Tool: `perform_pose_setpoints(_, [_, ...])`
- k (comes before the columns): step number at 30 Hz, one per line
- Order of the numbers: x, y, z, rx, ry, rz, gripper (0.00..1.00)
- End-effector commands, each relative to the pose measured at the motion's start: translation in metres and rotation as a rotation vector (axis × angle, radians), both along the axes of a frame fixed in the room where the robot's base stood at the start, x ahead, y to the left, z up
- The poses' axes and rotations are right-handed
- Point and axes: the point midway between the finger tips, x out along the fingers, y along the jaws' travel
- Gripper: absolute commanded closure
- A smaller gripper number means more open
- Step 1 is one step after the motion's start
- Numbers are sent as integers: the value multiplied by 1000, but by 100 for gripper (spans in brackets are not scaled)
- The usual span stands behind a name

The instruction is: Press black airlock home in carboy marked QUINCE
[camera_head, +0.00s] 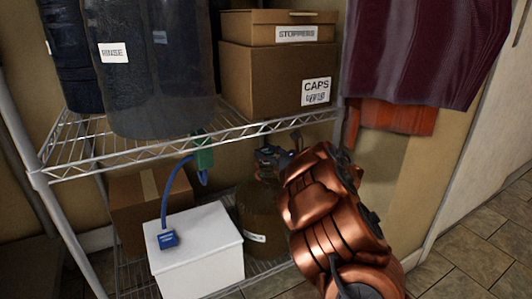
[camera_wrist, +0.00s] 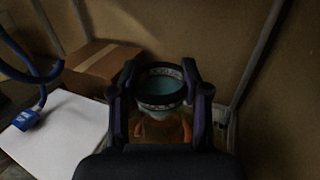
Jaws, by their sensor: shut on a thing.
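A brown carboy (camera_head: 258,212) stands on the lower wire shelf, right of a white box. Its white label (camera_head: 254,237) is too small to read. My gripper (camera_head: 272,158) is at the carboy's neck, reached by my copper arm from the right. In the wrist view my gripper (camera_wrist: 161,95) has a finger on each side of a round, black-rimmed airlock (camera_wrist: 160,104) with a teal inside, and is shut on it. The airlock appears upright, above the amber carboy. Its lower end is hidden, so I cannot tell how deep it sits.
A white box (camera_head: 196,262) stands close left of the carboy, with a blue hose and clip (camera_head: 168,239) on it. A cardboard box (camera_head: 146,205) is behind. The upper wire shelf (camera_head: 150,150) hangs low over the gripper and holds a RINSE container (camera_head: 150,80) and cardboard boxes (camera_head: 270,80).

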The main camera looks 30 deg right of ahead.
Motion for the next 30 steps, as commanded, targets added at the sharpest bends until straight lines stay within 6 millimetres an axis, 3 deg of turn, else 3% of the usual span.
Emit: perform_pose_setpoints(30, [0, 0, -10, 0, -1, 0, 93])
